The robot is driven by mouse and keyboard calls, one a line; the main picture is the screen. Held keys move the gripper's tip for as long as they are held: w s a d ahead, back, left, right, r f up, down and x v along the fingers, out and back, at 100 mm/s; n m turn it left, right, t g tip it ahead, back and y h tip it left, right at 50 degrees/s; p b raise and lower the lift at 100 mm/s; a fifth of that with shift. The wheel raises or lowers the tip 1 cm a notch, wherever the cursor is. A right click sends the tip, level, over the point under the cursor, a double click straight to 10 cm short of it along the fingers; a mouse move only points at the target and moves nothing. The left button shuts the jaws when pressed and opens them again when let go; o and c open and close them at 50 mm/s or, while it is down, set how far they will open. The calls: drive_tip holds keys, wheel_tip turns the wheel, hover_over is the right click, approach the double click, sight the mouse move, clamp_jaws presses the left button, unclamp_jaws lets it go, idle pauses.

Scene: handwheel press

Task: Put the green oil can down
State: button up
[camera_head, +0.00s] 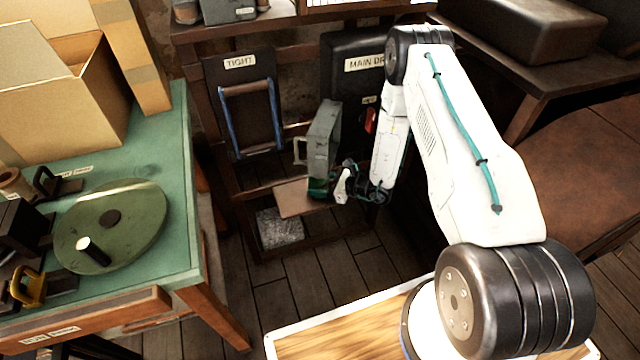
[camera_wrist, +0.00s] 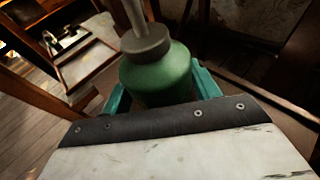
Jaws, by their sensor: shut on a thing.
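The green oil can (camera_wrist: 158,72) has a dark collar and a grey spout, and it stands between the two teal fingers of my gripper (camera_wrist: 161,88) in the wrist view. My gripper is shut on it. In the head view, the can shows only as a small green patch (camera_head: 320,187) at my gripper (camera_head: 334,188), below a grey box-like part with a side handle (camera_head: 322,140). The can's base is hidden, so I cannot tell whether it touches a surface. A brown board (camera_head: 297,199) lies just left of and below the can in the head view.
At left, a green-topped bench (camera_head: 170,215) bears a round green disc (camera_head: 112,225), a yellow part (camera_head: 29,288) and cardboard boxes (camera_head: 60,95). Behind are a panel labelled TIGHT (camera_head: 240,80) and a MAIN-labelled panel (camera_head: 350,85). A dark wooden table (camera_head: 590,150) stands at right.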

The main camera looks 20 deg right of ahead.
drive_tip(key=o, duration=1.1)
drive_tip(key=shift+d+r, duration=0.1)
drive_tip(key=shift+r, duration=0.05)
drive_tip(key=v, duration=1.1)
drive_tip(key=shift+s+d+r, duration=0.1)
drive_tip(key=shift+s+d, duration=0.15)
drive_tip(key=shift+s, duration=0.05)
